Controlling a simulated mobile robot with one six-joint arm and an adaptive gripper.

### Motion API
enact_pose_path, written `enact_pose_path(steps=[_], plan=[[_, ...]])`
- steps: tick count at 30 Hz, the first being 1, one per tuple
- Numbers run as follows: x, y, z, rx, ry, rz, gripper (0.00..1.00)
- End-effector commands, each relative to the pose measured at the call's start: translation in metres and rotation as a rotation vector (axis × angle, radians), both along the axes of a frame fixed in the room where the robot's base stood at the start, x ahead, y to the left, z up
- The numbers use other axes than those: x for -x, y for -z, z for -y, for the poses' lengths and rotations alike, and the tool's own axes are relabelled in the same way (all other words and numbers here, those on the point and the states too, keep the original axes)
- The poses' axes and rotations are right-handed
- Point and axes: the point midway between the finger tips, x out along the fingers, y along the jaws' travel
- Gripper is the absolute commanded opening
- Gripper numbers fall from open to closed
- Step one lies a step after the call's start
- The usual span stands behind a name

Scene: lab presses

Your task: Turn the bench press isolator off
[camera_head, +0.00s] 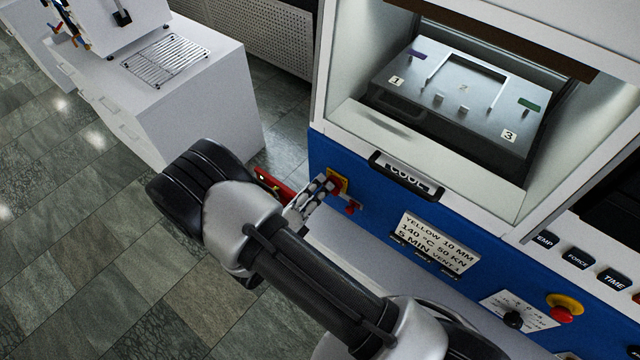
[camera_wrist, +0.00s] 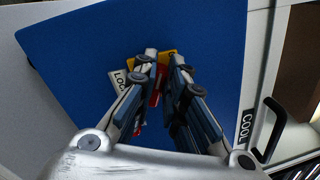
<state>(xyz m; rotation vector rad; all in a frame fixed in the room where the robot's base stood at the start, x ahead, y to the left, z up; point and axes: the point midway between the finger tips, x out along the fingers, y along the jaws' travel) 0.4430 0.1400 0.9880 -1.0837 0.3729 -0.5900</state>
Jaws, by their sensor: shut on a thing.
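The bench press isolator, a red handle on a yellow plate (camera_head: 339,183), sits on the blue front panel of the press, below and left of the black COOL handle. My gripper (camera_head: 322,187) reaches it from the left. In the wrist view my gripper (camera_wrist: 167,80) has its two fingers on either side of the red isolator handle (camera_wrist: 156,85), shut on it. The yellow plate (camera_wrist: 167,57) shows behind the fingertips. The fingers hide much of the handle, and its exact turn angle is hard to tell.
The COOL handle (camera_head: 406,175) juts out above right. A red-and-yellow emergency button (camera_head: 563,309) is at lower right. A white bench (camera_head: 200,110) stands behind left.

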Motion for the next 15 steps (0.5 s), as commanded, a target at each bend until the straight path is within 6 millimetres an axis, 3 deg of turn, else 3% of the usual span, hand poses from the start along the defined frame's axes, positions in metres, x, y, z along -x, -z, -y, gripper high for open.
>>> enact_pose_path(steps=[15], plan=[[-0.001, 0.0073, -0.0013, 0.293, 0.0, -0.23, 0.0]])
